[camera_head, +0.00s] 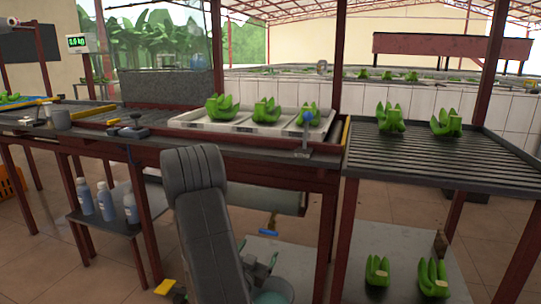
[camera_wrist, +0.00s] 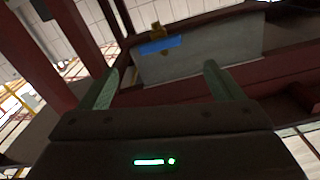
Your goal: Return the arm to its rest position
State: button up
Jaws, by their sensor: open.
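My gripper (camera_wrist: 161,70) shows in the wrist view with its two green fingers spread wide apart and nothing between them. Ahead of the fingers is a pale grey surface with a blue strip (camera_wrist: 160,46) and a small brownish piece on it. In the head view my dark grey arm rises in front of the table, and parts of the green fingers show low, beside it on the right. The fingertips are partly hidden there.
A white tray (camera_head: 230,128) with green banana clusters stands on the table. A slatted rack (camera_head: 435,152) at right holds two more clusters. Bottles (camera_head: 107,201) stand on the lower left shelf. Banana clusters with tags lie on a low shelf (camera_head: 406,256). Red posts frame the tables.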

aim_at(269, 231)
jog(key=b+x, duration=0.2)
jog(key=x, duration=1.1)
jog(key=shift+w+d+r, duration=0.1)
jog(key=shift+w+r, duration=0.05)
jog(key=n+p, duration=0.4)
jog(key=p, duration=0.1)
jog(key=n+p, duration=0.3)
jog(key=p, duration=0.2)
jog(key=shift+n, duration=0.4)
jog(key=p+v, duration=0.1)
jog(key=v, duration=1.2)
jog(key=shift+s, duration=0.2)
